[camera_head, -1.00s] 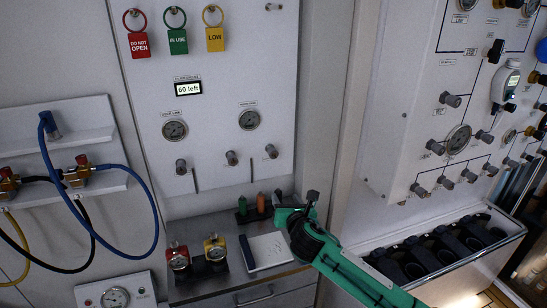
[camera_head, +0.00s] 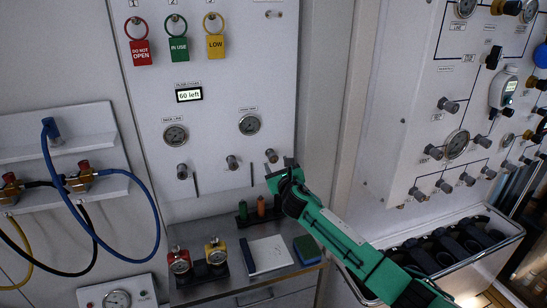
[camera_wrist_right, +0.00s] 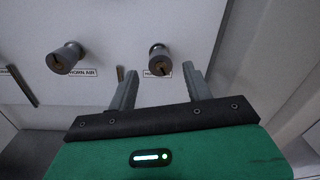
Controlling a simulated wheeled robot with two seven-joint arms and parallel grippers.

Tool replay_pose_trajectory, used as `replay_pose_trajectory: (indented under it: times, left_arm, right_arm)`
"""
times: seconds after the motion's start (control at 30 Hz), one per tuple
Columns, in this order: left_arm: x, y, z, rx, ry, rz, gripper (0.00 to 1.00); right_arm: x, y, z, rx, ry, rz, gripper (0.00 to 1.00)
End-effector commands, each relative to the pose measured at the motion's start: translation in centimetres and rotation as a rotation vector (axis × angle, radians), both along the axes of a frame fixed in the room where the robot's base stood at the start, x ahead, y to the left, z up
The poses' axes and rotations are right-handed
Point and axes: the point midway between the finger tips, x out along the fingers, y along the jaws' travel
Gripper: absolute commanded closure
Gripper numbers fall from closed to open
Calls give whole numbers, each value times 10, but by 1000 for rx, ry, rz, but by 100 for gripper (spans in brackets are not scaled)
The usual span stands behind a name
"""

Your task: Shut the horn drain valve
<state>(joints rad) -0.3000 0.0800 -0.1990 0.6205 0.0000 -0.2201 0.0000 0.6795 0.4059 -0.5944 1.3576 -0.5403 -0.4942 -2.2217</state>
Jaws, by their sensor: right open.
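Small grey knobs stand in a row low on the white panel: a left one (camera_head: 182,169), a middle one (camera_head: 232,162) and a right one (camera_head: 271,156). In the right wrist view, the left knob there (camera_wrist_right: 65,58) has a label reading "HORN AIR". The other knob (camera_wrist_right: 158,60) has a label starting with "HO", its rest unreadable, so I cannot confirm it is the horn drain valve. My right gripper (camera_head: 281,172) is open and empty, just below the right knob. In the wrist view its fingers (camera_wrist_right: 160,78) point towards that knob, one on either side. My left gripper is out of view.
Two gauges (camera_head: 249,124) sit above the knobs. Another valve panel (camera_head: 410,125) stands at the right, above a tray of black items (camera_head: 455,245).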

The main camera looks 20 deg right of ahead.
Motion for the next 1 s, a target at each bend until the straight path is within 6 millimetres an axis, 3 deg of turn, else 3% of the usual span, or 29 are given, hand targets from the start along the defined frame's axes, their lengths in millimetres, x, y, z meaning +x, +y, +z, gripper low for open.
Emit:
replay_pose_trajectory:
  times: [0.2,0.4,0.83,1.0]
  left_arm:
    - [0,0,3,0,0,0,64]
    - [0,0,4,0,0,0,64]
    - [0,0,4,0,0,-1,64]
    - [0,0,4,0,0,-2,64]
  right_arm:
    - [29,0,1,2,0,-1,49]
    - [45,-1,0,0,0,-2,49]
    - [50,-1,0,0,0,1,49]
    - [50,-1,0,0,0,1,81]
